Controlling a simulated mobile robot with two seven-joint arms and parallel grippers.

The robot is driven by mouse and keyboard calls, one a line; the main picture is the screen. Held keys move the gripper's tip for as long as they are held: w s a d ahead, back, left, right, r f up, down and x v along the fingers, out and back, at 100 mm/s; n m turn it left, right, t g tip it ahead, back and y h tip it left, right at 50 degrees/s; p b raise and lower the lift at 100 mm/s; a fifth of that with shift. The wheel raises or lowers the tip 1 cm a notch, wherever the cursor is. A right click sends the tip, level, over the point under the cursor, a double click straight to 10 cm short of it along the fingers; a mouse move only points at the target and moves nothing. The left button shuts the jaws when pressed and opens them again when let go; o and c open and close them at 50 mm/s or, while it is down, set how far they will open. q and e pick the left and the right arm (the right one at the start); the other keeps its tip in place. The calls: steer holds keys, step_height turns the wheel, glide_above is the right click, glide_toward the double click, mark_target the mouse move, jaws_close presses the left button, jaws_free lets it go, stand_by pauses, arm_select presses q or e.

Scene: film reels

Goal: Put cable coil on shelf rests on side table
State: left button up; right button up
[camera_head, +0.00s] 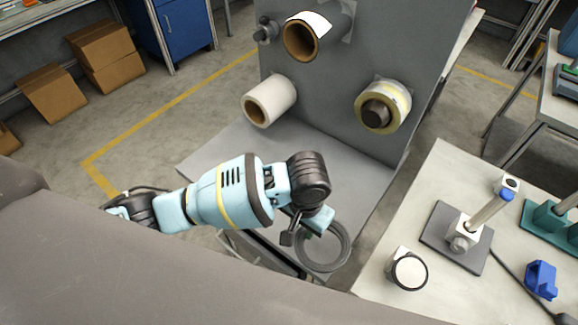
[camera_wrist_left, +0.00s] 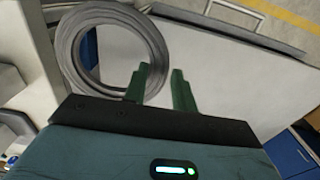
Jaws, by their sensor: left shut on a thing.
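The cable coil (camera_head: 345,240) is a grey ring seen below my left gripper (camera_head: 304,226), over the grey shelf (camera_head: 215,165) of the spool rack. In the left wrist view the coil (camera_wrist_left: 72,48) is at upper left, its right edge by the fingertips. My left gripper (camera_wrist_left: 160,72) is shut on the coil's rim; the fingertips partly hide where they meet it. The side table (camera_head: 395,228), pale-topped, stands at the right. My right gripper is in neither view.
The rack's upright panel (camera_head: 330,95) carries several rolls, including a white one (camera_head: 270,102). The side table holds a round white-topped item (camera_head: 408,271), a stand on a dark plate (camera_head: 455,240) and a blue item (camera_head: 541,280). Its near-left edge has bare room.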

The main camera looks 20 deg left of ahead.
arm_select(q)
steer(key=w+a, duration=0.3)
steer(key=w+a+f, duration=0.1)
steer(key=w+a, duration=0.2)
steer(key=w+a+b, duration=0.1)
steer(key=w+a, duration=0.2)
steer(key=shift+w+a+f, duration=0.15)
steer(key=shift+w+a, duration=0.1)
steer(key=shift+a, duration=0.15)
steer(key=shift+w+a, duration=0.35)
steer(key=f, duration=0.3)
steer(key=shift+w+a, duration=0.25)
steer(key=shift+a, duration=0.1)
steer(key=shift+f, duration=0.3)
steer(key=o, duration=0.6)
steer(key=shift+f, duration=0.2)
steer(key=shift+c, duration=0.2)
steer(key=o, duration=0.4)
steer(key=shift+o, duration=0.2)
